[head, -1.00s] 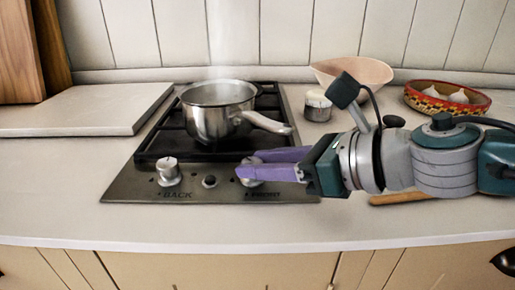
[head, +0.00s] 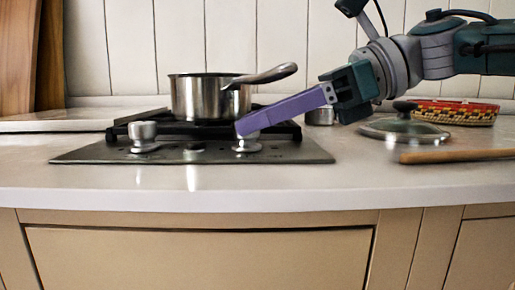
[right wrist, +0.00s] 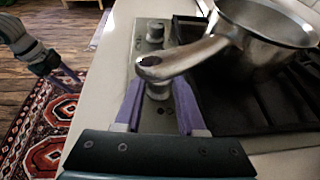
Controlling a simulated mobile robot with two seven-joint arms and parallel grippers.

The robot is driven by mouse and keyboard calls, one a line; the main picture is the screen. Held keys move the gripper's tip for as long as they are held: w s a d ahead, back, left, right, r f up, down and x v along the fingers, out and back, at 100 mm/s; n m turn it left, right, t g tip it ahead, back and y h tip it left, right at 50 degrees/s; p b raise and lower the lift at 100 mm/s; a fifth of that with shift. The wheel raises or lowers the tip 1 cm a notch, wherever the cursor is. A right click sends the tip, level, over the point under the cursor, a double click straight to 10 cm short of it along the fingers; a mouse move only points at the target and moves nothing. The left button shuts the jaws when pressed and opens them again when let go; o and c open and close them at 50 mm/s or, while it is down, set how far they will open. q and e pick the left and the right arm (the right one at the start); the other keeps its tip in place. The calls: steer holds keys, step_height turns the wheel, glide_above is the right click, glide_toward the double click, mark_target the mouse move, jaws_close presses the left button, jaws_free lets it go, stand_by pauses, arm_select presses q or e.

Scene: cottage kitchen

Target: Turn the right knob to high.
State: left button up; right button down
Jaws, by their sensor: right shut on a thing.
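The right knob (head: 247,144) is a small silver knob on the front strip of the stove. My right gripper (head: 240,130) is at it, its purple fingers reaching down from the upper right. In the right wrist view the fingers (right wrist: 158,98) stand on both sides of the knob (right wrist: 157,91), shut on it. The pan handle (right wrist: 190,58) passes in front of part of the knob there. Its pointer and markings are too small to read. My left gripper (right wrist: 66,82) shows at the left of the right wrist view, above the floor, its opening unclear.
A steel saucepan (head: 208,98) stands on the burner grate, its handle reaching toward my right arm. The left knob (head: 143,136) is at the stove's left. A glass lid (head: 390,131), a wooden utensil (head: 455,155) and a patterned basket (head: 455,112) lie right.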

steer(key=shift+r, duration=0.1)
stand_by(0.4)
steer(key=c, duration=0.5)
jaws_free()
steer(key=shift+a, duration=0.1)
steer(key=v, duration=1)
steer(key=shift+p, duration=0.35)
